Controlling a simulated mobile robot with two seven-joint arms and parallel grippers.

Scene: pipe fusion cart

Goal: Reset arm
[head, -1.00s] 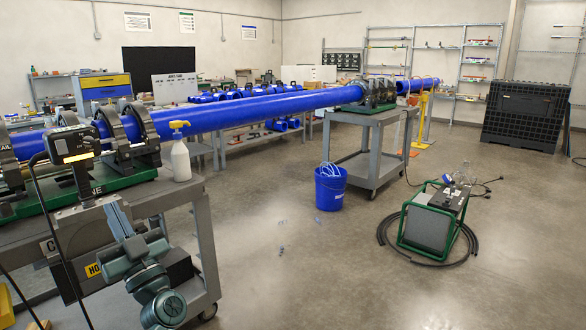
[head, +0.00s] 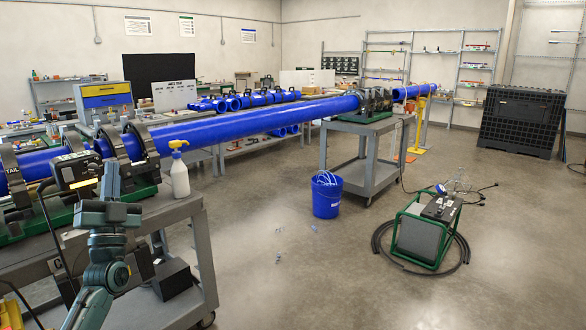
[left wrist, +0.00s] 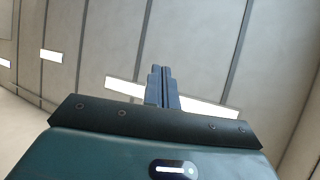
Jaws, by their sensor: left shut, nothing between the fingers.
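My left arm comes up from the bottom left of the head view. Its gripper (head: 111,172) points upward in front of the near cart, close to the control box (head: 80,172) in the picture. The left wrist view shows its two dark fingers (left wrist: 162,72) pressed together with nothing between them, against a pale panelled ceiling with light strips. My right gripper is in neither view.
A long blue pipe (head: 240,122) runs from clamps on the near cart (head: 190,222) to a far cart (head: 372,128).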

